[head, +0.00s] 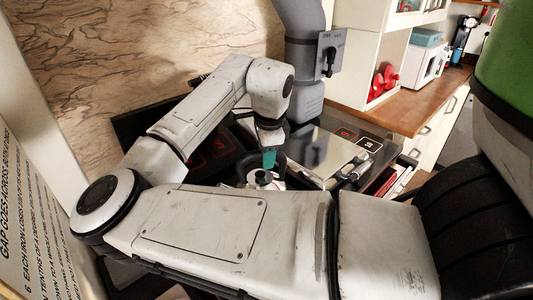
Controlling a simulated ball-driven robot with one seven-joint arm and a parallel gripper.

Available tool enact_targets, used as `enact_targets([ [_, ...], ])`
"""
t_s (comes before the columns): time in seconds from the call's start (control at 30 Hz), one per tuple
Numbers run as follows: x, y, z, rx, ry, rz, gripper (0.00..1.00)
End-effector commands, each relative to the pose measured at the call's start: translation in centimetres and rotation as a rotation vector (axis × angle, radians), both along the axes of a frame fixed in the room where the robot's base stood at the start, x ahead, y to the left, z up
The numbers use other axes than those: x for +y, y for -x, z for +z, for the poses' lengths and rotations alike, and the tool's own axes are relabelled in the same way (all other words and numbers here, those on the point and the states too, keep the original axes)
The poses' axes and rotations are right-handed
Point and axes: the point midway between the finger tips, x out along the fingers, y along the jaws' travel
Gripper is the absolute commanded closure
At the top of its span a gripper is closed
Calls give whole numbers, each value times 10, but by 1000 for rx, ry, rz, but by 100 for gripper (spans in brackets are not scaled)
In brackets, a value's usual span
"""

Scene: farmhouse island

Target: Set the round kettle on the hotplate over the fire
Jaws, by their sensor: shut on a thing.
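My gripper (269,158) points down at the middle of the head view, with a teal part showing at its tip. It is shut on the round kettle (262,177), at its dark arched handle. Only the kettle's top, with a dark knob, shows; my own forearm hides its lower part, so I cannot tell whether it touches the surface below. A dark cooking range with red markings (221,145) lies behind and left of the gripper. I cannot tell which part is the hotplate over the fire.
A shiny metal plate (318,150) lies right of the gripper, with metal handles at its front right. A thick grey flue pipe (305,55) rises behind. A wooden counter (400,108) with white cabinets stands at right. A lettered panel (30,215) stands at left.

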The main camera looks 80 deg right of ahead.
Motion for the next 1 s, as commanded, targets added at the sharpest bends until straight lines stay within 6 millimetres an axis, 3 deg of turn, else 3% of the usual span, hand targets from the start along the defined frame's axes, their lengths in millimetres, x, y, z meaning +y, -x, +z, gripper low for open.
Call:
enact_targets([
  [0.5, 0, 0, -7, -1, 2, 0, 100],
  [0.53, 0, 0, -6, -1, 3, 0, 65],
  [0.8, 0, 0, -7, 0, 1, 0, 39],
  [1.0, 0, 0, -9, 1, -3, 0, 36],
])
